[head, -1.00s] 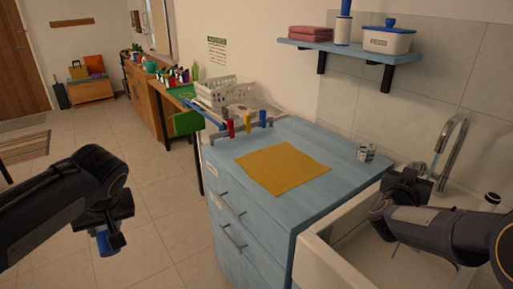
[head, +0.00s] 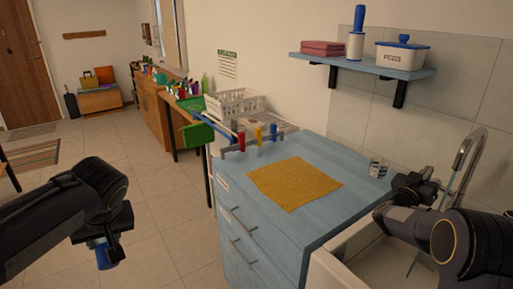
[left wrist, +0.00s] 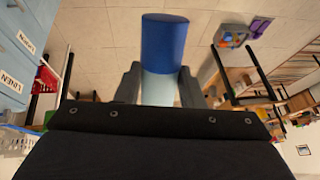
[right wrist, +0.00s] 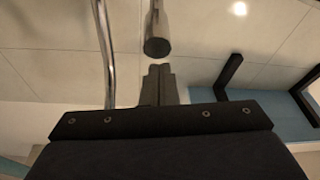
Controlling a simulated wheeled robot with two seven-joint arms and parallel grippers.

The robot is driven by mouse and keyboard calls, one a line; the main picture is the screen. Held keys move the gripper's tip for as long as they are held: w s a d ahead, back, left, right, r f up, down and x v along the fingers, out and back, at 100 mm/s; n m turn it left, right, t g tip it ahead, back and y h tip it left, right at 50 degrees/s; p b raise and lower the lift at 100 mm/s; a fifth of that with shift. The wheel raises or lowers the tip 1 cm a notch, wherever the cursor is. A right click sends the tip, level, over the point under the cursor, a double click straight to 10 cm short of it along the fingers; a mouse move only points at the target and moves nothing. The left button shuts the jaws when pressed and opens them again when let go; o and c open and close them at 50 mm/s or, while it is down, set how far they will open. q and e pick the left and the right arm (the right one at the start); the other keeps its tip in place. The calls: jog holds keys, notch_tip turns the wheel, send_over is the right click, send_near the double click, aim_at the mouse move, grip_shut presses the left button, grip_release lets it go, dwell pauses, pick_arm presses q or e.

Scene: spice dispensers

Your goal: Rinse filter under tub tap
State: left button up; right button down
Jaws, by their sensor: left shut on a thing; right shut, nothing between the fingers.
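My left gripper (head: 108,240) is shut on a cylinder with a blue end (left wrist: 165,45) and a pale blue body (left wrist: 158,88), likely the filter. It hangs over the open floor left of the blue cabinet, and its blue part shows in the head view (head: 103,257). The curved chrome tap (head: 483,150) stands at the tub (head: 345,250) on the right. A thin pale line, possibly water, runs down below its spout. My right gripper (right wrist: 158,72) is shut and empty, its tips just short of a dark metal cylinder (right wrist: 158,42) by the tap pipe (right wrist: 105,50).
The blue cabinet (head: 240,240) bears a yellow cloth (head: 295,182), a peg rail with coloured pegs (head: 259,135) and a small metallic object (head: 378,168).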

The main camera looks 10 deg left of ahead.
jog(key=shift+s+f, duration=0.25)
jog(key=shift+f, duration=0.65)
